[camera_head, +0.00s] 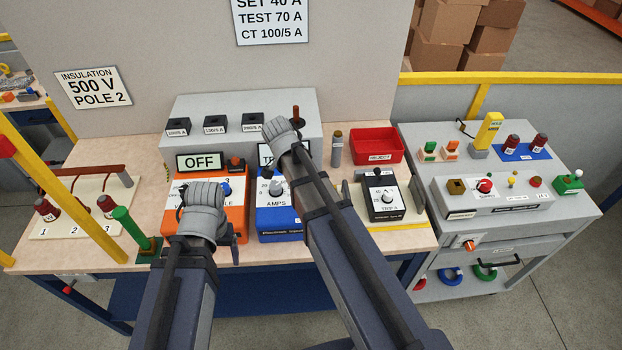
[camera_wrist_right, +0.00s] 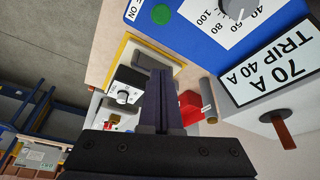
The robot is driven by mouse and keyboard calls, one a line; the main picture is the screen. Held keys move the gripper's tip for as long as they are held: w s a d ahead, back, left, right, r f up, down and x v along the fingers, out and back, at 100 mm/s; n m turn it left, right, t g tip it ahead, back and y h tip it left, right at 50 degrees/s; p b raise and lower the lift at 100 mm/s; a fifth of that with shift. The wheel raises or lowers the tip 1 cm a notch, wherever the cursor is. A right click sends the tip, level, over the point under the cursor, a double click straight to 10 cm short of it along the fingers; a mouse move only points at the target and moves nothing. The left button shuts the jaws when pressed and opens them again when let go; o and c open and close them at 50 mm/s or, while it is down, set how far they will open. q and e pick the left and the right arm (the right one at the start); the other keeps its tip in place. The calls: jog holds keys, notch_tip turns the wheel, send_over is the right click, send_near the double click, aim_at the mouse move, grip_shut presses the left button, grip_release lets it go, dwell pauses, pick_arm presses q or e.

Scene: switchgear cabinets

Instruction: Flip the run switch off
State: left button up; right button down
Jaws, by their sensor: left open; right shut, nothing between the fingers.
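No label reading "run" is legible. A reddish-brown lever (camera_head: 295,113) stands behind the blue amps box (camera_head: 268,222); in the right wrist view, a brown lever (camera_wrist_right: 285,133) sticks out beside a display reading 70 A, TRIP 40 A (camera_wrist_right: 275,60). The orange box (camera_head: 236,215) has a display reading OFF (camera_head: 201,161) and a small red-orange knob (camera_head: 235,163). My left gripper (camera_head: 208,222) is over the orange box's front, its fingertips mostly hidden. My right gripper (camera_wrist_right: 160,100) is shut and empty, apart from the lever; its arm hides part of the blue box.
A black dial box (camera_head: 384,196) and red bin (camera_head: 376,145) stand right of the arms. A green-handled post (camera_head: 130,230) and red-capped terminals are at the left. A grey panel cart (camera_head: 500,210) stands at the right. A blue-box green button (camera_wrist_right: 161,14) shows in the right wrist view.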

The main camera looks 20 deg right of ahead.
pick_arm(q)
notch_tip(320, 180, up, 5)
jog(key=p, duration=0.3)
jog(key=shift+f, duration=0.2)
pick_arm(e)
jog(key=a+r, duration=0.4)
jog(key=a, duration=0.1)
jog(key=shift+w+r, duration=0.15)
jog(key=shift+r, duration=0.15)
pick_arm(q)
notch_tip(320, 180, down, 17)
jog(key=b, duration=1.7)
jog(key=shift+f, duration=0.15)
pick_arm(e)
jog(key=s+a+f+n+y, duration=0.1)
jog(key=s+a+f+n, duration=0.4)
jog(key=s+f+n, duration=0.3)
jog(key=s+a+f+n+y, duration=0.1)
jog(key=s+a+f+n, duration=0.5)
jog(key=f+n, duration=0.4)
jog(key=shift+s+a+f+n+g+y, duration=0.25)
jog(key=shift+s+n+g+y, duration=0.15)
jog(key=shift+s+n, duration=0.45)
